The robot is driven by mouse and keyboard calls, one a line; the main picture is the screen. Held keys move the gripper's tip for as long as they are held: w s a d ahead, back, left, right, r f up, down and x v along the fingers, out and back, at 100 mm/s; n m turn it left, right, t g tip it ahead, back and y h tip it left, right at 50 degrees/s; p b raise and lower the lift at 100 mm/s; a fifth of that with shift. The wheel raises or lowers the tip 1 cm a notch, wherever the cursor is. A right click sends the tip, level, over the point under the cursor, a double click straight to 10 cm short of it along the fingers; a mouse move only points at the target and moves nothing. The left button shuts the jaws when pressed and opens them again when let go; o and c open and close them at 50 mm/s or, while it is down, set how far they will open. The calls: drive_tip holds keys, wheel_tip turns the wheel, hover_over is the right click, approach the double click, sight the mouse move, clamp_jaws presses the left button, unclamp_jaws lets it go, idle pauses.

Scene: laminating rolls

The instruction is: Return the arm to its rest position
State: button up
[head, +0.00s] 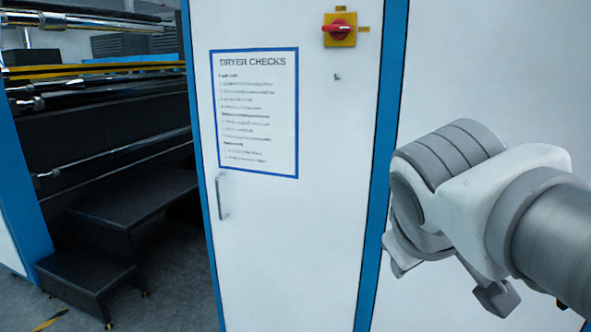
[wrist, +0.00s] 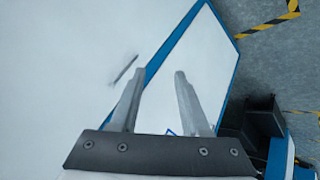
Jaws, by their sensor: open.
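My arm reaches in from the right side of the head view, in front of a white cabinet panel. My gripper (wrist: 155,90) shows in the wrist view with its two fingers apart and nothing between them. In the head view only part of the gripper's end shows, below the wrist joint. The white cabinet door (head: 290,230) with a blue edge stands to the left of the arm. In the wrist view the white cabinet surface (wrist: 60,60) fills the left and middle behind the fingers. I cannot tell the exact gap between the fingers and the cabinet.
A "DRYER CHECKS" sheet (head: 256,112), a red rotary switch (head: 340,29) and a door handle (head: 222,195) are on the cabinet. Black steps (head: 120,215) and machine rollers (head: 115,155) stand at left. Yellow-black floor tape (wrist: 268,22) marks the grey floor.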

drive_tip(key=s+a+f+m+g+y, duration=0.2)
drive_tip(key=s+f+m+y, duration=0.15)
drive_tip(key=s+f, duration=0.55)
wheel_tip(320, 180, up, 21)
drive_tip(key=w+p, duration=0.1)
drive_tip(key=p, duration=2.1)
drive_tip(key=shift+w+d+m, duration=0.15)
drive_tip(key=shift+m, duration=0.2)
drive_tip(key=shift+d+h, duration=0.1)
drive_tip(key=shift+h, duration=0.15)
